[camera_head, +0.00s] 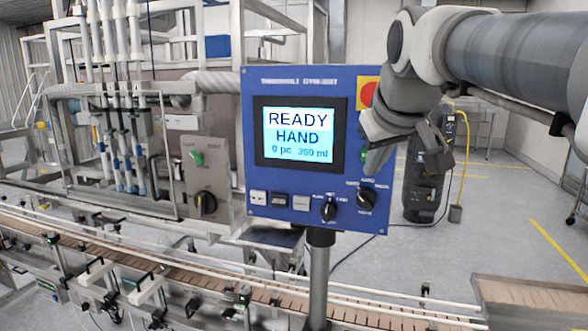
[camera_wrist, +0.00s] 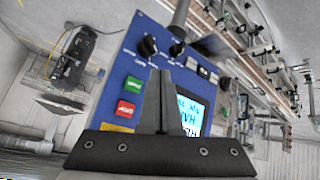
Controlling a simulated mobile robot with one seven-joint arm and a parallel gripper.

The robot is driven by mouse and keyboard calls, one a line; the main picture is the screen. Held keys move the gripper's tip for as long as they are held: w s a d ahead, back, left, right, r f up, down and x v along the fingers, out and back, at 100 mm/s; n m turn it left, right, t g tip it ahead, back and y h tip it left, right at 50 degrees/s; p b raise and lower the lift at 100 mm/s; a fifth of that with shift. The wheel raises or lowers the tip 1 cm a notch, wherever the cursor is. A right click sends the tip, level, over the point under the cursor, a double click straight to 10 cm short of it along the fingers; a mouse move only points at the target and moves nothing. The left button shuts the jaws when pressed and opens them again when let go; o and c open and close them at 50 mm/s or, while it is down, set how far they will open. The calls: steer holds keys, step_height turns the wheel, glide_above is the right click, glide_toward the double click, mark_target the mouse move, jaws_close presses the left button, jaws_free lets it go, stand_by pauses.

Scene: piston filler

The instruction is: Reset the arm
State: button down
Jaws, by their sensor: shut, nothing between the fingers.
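My gripper (camera_head: 374,168) hangs in front of the right side of the blue control panel (camera_head: 256,205), with my arm coming in from the upper right. In the wrist view my gripper (camera_wrist: 158,75) has its two dark fingers together with nothing between them. They overlap the panel and part of its screen. The screen (camera_head: 298,134) reads READY, HAND, 0 pc and what looks like 250 ml. In the wrist view a green button (camera_wrist: 134,83) and a red button (camera_wrist: 124,109) lie left of the fingers. I cannot tell whether the fingers touch the panel.
Two black knobs (camera_head: 328,211) (camera_head: 366,198) sit low on the panel. The panel stands on a post (camera_head: 318,275) before a conveyor (camera_head: 190,280). The filler machine (camera_head: 120,110) is at the left. A dark unit (camera_head: 424,190) stands behind, right. Open floor lies at right.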

steer(key=s+f+m+g, duration=0.3)
steer(key=s+f, duration=1.7)
steer(key=f, duration=0.1)
steer(key=shift+s+d+f, duration=0.2)
steer(key=shift+d+f, duration=0.05)
steer(key=shift+d, duration=0.1)
steer(key=shift+a, duration=0.15)
